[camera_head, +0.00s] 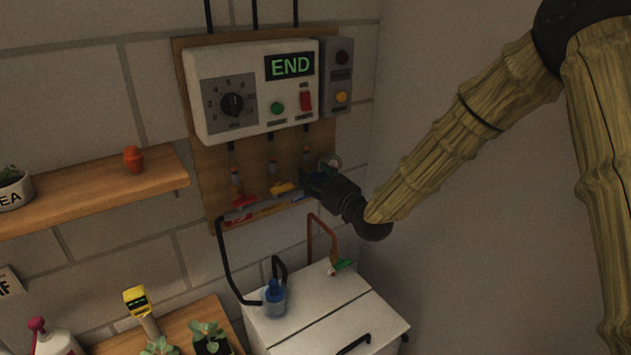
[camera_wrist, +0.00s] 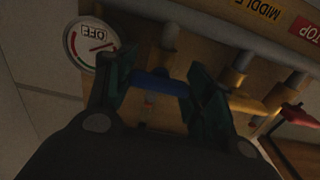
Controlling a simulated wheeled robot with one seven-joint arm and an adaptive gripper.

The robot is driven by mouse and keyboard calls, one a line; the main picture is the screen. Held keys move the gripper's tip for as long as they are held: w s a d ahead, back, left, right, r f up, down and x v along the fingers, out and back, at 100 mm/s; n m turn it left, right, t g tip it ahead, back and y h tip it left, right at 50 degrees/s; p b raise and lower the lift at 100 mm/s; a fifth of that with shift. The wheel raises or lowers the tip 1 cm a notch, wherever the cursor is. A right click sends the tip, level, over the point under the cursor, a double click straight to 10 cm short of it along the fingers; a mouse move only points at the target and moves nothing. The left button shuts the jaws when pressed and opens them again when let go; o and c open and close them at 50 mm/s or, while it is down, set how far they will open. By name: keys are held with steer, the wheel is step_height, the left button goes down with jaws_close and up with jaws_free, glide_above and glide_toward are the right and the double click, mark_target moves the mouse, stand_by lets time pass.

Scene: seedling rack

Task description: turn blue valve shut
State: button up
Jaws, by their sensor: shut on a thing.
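The blue valve handle (camera_wrist: 158,84) shows between the two fingers of my gripper (camera_wrist: 155,88) in the wrist view. My gripper is shut on it. In the head view my gripper (camera_head: 312,184) is at the right end of the row of valves and mostly hides the blue valve there. The yellow valve (camera_head: 282,188) and the red valve (camera_head: 240,203) are to its left, on the same pipe row.
A white control box (camera_head: 252,88) reading END hangs above the valves, with a grey switch box (camera_head: 337,75) beside it. A wooden shelf (camera_head: 95,190) juts out at left. A white cabinet (camera_head: 325,315) with a blue bottle (camera_head: 274,297) and black hose stands below.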

steer(key=o, duration=1)
steer(key=shift+o, duration=0.2)
steer(key=shift+r, duration=0.1)
steer(key=shift+s+d, duration=0.1)
steer(key=v, duration=1.1)
steer(key=shift+s+d, duration=0.25)
steer(key=shift+s, duration=0.05)
